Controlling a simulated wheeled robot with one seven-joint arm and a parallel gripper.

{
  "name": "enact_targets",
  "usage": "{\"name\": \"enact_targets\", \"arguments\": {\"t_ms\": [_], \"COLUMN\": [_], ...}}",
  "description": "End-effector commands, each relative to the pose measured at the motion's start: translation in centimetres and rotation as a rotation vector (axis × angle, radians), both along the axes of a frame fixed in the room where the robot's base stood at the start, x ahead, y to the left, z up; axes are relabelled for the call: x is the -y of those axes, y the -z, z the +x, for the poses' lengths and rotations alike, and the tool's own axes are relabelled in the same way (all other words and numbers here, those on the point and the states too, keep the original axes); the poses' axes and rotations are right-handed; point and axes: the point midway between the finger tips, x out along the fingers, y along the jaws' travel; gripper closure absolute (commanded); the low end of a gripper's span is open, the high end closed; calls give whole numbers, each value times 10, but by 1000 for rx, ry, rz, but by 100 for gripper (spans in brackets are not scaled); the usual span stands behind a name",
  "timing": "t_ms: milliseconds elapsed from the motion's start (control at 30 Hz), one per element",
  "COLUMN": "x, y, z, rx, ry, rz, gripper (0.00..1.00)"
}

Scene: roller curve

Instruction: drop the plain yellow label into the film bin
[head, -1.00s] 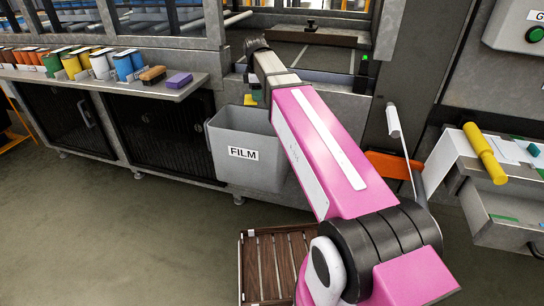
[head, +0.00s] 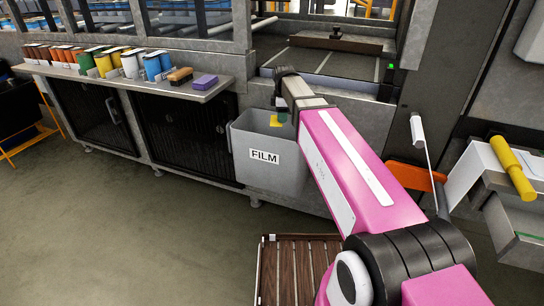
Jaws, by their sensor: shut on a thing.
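The film bin (head: 262,178) is a grey open-topped tub with a white FILM sign on its front, standing against the machine front. My gripper (head: 281,115) points down at the bin's mouth, partly hidden by my pink arm. It is shut on the small plain yellow label (head: 276,122), which shows at the bin opening, above the front rim in the picture. I cannot tell how far the label is below the rim level.
A shelf (head: 215,85) at left holds several coloured rolls, a brown brush (head: 180,75) and a purple block (head: 205,82). A wooden slatted pallet (head: 290,262) lies on the floor in front. A yellow roller (head: 513,168) is at right.

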Motion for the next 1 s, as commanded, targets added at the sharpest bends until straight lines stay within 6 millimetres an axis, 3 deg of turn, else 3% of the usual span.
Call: {"name": "enact_targets", "arguments": {"t_ms": [233,267,300,333,733,1000], "x": [0,0,0,0,0,0], "y": [1,1,1,1,-5,-44], "z": [0,0,0,0,0,1], "rx": [1,1,1,1,1,3], "ry": [0,0,0,0,0,0], "rz": [0,0,0,0,0,1], "gripper": [91,60,47,40,40,40]}}
